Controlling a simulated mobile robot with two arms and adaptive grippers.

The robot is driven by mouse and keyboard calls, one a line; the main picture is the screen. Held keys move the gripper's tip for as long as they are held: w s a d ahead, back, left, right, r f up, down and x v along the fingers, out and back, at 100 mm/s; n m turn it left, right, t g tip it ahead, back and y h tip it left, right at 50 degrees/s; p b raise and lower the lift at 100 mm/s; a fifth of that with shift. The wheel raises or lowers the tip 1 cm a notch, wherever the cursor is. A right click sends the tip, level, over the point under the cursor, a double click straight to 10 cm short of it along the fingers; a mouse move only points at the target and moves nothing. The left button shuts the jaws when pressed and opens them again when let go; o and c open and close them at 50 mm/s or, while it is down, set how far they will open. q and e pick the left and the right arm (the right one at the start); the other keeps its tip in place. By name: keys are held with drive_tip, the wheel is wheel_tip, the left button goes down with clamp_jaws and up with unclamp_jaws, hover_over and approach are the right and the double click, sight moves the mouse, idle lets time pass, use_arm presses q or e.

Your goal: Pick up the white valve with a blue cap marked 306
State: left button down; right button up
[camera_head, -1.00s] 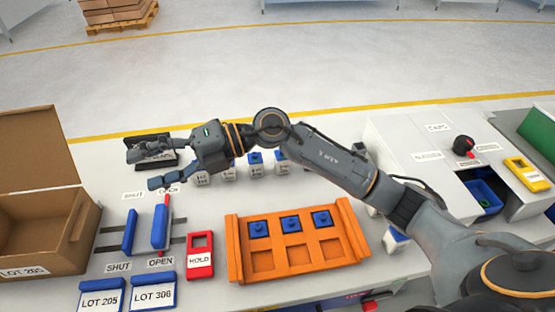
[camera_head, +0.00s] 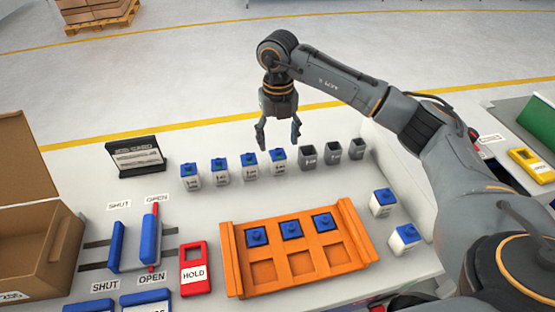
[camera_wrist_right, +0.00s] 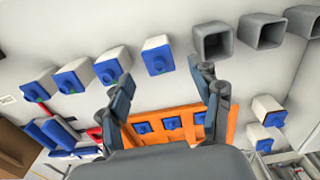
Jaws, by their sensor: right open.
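Several white valves with blue caps stand upright in a row at the back of the bench. The rightmost of that row (camera_head: 278,161) also shows in the right wrist view (camera_wrist_right: 158,58). Two more capped valves, an upper one (camera_head: 382,204) and a lower one (camera_head: 404,240), stand at the right. Their printed numbers are too small to read. My right gripper (camera_head: 278,137) points down, open and empty, just above and behind the row's rightmost valve. In the wrist view that valve lies ahead, between the spread fingers (camera_wrist_right: 168,98). My left gripper is not in view.
Grey open cups (camera_head: 333,152) stand right of the row. An orange rack (camera_head: 300,282) holds three blue pieces. Blue sliders (camera_head: 150,226), a red HOLD frame (camera_head: 195,275), a black sign (camera_head: 136,156) and a cardboard box (camera_head: 60,255) are at left.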

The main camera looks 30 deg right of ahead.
sight(277, 153)
wheel_tip(277, 153, down, 3)
drive_tip(key=shift+r, duration=0.15)
wheel_tip(277, 153, down, 4)
drive_tip(key=shift+a+f+p, duration=0.1)
drive_tip(key=shift+f+p, duration=0.05)
drive_tip(key=shift+p, duration=0.7)
drive_tip(key=shift+f, duration=0.4)
drive_tip(key=shift+c, duration=0.2)
drive_tip(key=c, duration=1.3)
drive_tip(key=shift+o, duration=0.2)
drive_tip(key=shift+r, duration=0.1)
